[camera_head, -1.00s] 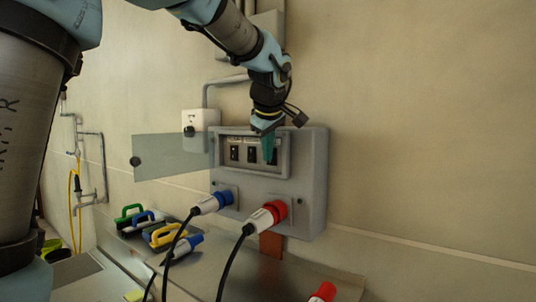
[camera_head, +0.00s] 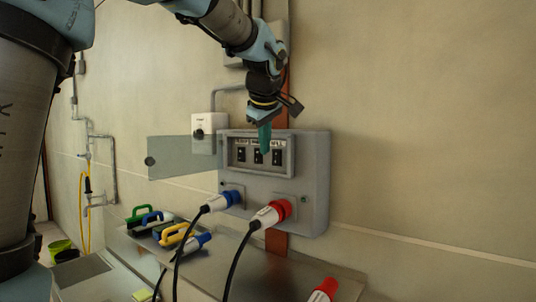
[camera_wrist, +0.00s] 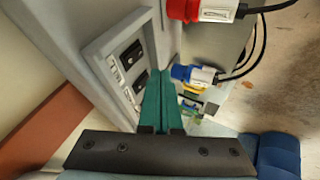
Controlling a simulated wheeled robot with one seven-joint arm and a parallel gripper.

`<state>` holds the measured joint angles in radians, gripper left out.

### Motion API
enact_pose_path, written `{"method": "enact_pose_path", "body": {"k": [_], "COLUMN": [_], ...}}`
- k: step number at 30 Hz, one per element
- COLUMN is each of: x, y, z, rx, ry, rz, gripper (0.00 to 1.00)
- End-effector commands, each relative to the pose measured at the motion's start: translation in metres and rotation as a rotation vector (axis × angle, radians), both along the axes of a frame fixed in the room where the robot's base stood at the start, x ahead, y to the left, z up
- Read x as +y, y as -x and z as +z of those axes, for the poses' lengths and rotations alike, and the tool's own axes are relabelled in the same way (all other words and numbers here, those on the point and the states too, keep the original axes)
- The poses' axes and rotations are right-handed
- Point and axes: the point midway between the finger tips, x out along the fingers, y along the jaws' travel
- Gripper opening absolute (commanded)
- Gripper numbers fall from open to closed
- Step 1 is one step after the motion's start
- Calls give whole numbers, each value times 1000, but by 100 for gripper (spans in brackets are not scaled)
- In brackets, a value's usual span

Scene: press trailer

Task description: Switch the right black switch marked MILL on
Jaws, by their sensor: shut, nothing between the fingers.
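The grey switch box (camera_head: 318,180) on the wall has a recessed panel with three black switches in a row. In the wrist view the right switch (camera_wrist: 131,55) is the upper one. Switch positions are too small to tell. My gripper (camera_head: 265,152) is shut and empty, its teal fingers pointing down in front of the panel, between the middle and right switches. In the wrist view the fingers (camera_wrist: 160,73) are together beside the panel.
A transparent cover (camera_head: 178,158) stands open to the left. A blue plug (camera_head: 226,200) and red plug (camera_head: 275,211) with black cables stick out below the panel. A metal counter (camera_head: 300,275) holds several coloured-handled tools (camera_head: 160,225). The wall right of the box is clear.

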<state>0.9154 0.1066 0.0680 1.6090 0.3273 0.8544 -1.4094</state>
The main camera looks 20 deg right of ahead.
Motion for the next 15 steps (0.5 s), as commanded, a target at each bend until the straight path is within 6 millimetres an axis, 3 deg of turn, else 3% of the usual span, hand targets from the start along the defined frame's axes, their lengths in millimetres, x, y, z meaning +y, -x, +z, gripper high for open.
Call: {"method": "enact_pose_path", "body": {"k": [9,15], "x": [11,15], "y": [28,39], "z": [42,59], "rx": [-2,-1], "ry": [5,2], "rz": [0,0], "gripper": [0,0]}}
